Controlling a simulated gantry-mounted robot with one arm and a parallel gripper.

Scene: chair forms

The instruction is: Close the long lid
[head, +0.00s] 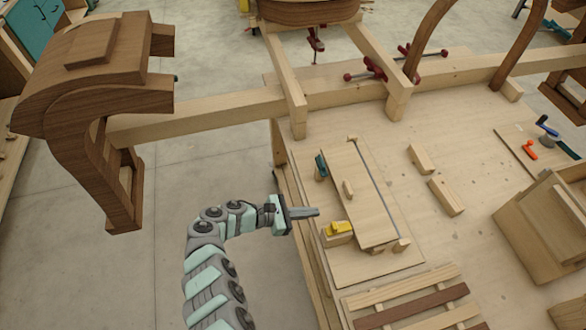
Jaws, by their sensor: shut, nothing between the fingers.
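The long lid (357,205) appears to be the pale wooden panel on a thin baseboard (353,272) at the left side of the workbench. A dark strip runs along its right edge, and a small wooden block (347,188) sits on its left part. I cannot tell its exact tilt. My gripper (311,212) is shut and empty. It is left of the lid, pointing right near the bench's left edge, apparently apart from the lid.
A yellow piece on a wooden block (338,240) is beside the lid's lower left; a teal piece (321,166) is at its upper left. Loose blocks (446,196) lie to the right. A slatted frame (412,305) is in front. Wooden beams and clamps (372,70) are behind.

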